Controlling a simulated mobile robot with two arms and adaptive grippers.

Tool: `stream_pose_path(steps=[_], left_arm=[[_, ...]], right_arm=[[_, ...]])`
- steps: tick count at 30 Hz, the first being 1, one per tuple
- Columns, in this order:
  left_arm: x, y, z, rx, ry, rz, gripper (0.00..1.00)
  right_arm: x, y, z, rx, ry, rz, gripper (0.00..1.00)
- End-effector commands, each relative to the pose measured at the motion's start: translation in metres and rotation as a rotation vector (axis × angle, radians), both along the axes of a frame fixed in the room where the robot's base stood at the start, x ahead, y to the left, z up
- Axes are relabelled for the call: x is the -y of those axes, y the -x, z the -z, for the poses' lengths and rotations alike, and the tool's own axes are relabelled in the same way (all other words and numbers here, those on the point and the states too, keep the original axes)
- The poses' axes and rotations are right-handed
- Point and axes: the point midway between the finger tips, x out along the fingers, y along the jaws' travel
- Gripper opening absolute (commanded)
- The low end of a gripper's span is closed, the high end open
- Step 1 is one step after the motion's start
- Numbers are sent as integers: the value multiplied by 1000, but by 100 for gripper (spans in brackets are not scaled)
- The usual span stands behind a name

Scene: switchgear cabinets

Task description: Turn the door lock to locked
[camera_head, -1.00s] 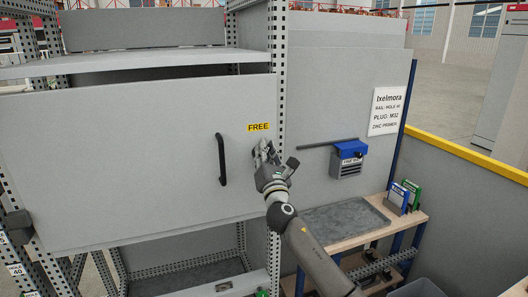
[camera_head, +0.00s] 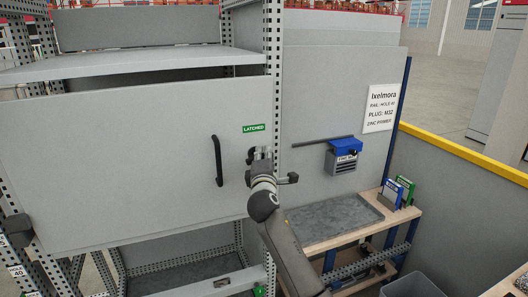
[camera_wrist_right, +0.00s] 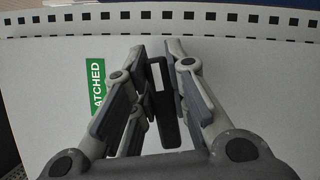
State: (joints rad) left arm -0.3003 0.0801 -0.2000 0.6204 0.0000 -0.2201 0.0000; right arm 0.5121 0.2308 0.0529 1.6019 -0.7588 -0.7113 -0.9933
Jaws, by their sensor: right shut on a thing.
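The grey cabinet door (camera_head: 110,165) carries a black bar handle (camera_head: 217,160) and a green label reading LATCHED (camera_head: 254,128). My right gripper (camera_head: 260,154) is at the door's right edge, just below the label, and hides most of the lock there. In the right wrist view my right gripper (camera_wrist_right: 160,95) is shut on the dark lock knob (camera_wrist_right: 160,75), which lies between its fingers. The green label (camera_wrist_right: 97,87) is cut off beside the fingers, with its end letters showing. My left gripper is not in view.
A perforated upright (camera_head: 273,70) runs beside the door edge. Right of it are a dark rod (camera_head: 318,141), a blue-topped box (camera_head: 345,150) and a white sign (camera_head: 381,108). A bench (camera_head: 340,222) with blue and green binders (camera_head: 397,193) stands below.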

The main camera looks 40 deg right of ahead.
Motion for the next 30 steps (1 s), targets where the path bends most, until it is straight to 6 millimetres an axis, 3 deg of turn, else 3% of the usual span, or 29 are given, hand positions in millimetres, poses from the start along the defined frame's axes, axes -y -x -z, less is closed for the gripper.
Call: stream_pose_path(steps=[12, 29, 30], left_arm=[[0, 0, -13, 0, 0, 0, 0], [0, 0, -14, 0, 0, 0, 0], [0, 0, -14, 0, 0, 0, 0]], right_arm=[[1, 0, 4, 46, -196, 1, 0], [1, 0, 5, 54, -228, 1, 0], [1, 0, 5, 54, -228, 1, 17]])
